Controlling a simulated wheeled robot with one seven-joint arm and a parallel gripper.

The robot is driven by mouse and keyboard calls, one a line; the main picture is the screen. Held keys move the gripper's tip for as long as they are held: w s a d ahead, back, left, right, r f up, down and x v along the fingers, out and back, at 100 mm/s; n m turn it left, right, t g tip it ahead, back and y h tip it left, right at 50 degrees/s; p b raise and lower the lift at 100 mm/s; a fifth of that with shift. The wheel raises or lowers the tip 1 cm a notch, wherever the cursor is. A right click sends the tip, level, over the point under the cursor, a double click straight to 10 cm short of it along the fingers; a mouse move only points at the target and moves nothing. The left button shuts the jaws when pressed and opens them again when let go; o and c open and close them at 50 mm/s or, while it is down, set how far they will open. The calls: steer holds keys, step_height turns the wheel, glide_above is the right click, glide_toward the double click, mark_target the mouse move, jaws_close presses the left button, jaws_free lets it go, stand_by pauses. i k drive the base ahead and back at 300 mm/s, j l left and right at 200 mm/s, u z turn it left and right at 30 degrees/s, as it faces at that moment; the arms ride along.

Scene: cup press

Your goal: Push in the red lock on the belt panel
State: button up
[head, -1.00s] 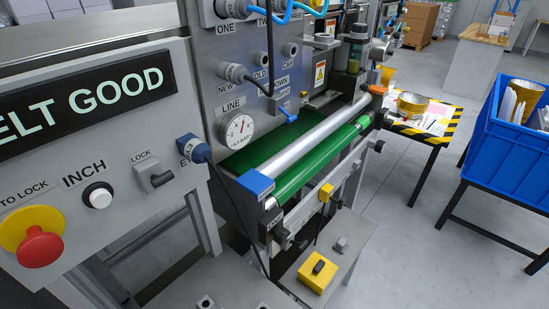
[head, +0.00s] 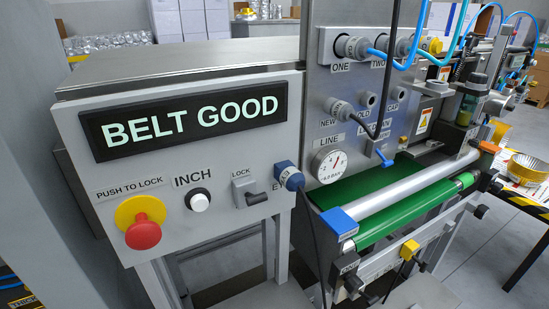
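The red lock button (head: 143,232) is a mushroom head on a yellow round collar (head: 130,211), at the lower left of the grey belt panel (head: 215,225). A label reading "PUSH TO LOCK" (head: 130,191) sits above it. The red head stands out from the collar. The panel's dark display (head: 190,120) reads "BELT GOOD" in pale green letters. My gripper is not in view.
The green belt (head: 370,195) lies to the right. The space before the panel looks clear.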

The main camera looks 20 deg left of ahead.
mark_target(144, 234)
steer(key=u, duration=1.25)
steer(key=j+z, duration=0.2)
steer(key=j, duration=0.2)
steer(key=k, duration=0.05)
